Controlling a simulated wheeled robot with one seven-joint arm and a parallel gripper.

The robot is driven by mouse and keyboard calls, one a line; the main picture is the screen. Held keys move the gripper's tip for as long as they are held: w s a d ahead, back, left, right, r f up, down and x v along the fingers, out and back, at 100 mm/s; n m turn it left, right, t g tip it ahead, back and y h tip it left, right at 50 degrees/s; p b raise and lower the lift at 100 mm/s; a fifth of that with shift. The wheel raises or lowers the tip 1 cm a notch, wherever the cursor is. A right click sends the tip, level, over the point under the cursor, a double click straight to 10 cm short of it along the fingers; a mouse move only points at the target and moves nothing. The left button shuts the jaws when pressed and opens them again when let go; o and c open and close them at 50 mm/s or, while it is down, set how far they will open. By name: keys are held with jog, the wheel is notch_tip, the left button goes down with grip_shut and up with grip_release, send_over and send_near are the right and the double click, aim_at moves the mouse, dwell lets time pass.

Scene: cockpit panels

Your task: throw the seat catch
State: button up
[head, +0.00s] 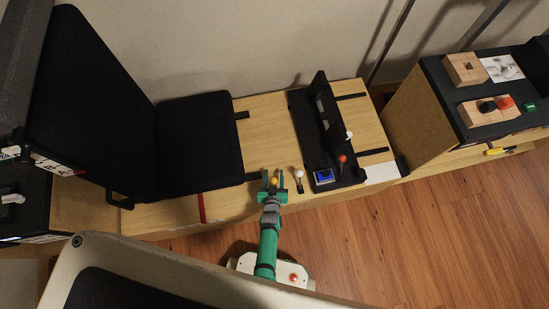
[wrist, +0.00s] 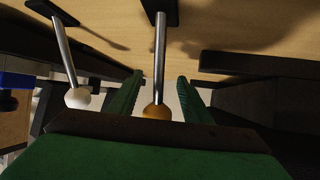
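A lever with an orange ball knob (head: 274,181) stands at the front edge of the wooden bench, just right of the black seat (head: 200,130). Its metal rod runs to a black base in the wrist view, where the orange knob (wrist: 156,112) sits low between the fingers. My gripper (head: 273,174) is open, with green fingers on either side of this lever. In the wrist view my gripper (wrist: 160,82) shows gaps between both fingers and the rod. Contact with the knob cannot be made out. No label names the seat catch.
A white-knobbed lever (head: 300,174) stands close to the right; it also shows in the wrist view (wrist: 78,98). A red strip (head: 201,207) lies left.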

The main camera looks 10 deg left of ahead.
jog(key=shift+r, duration=0.1)
jog(key=v, duration=1)
jog(key=shift+s, duration=0.25)
jog(key=shift+s+r, duration=0.1)
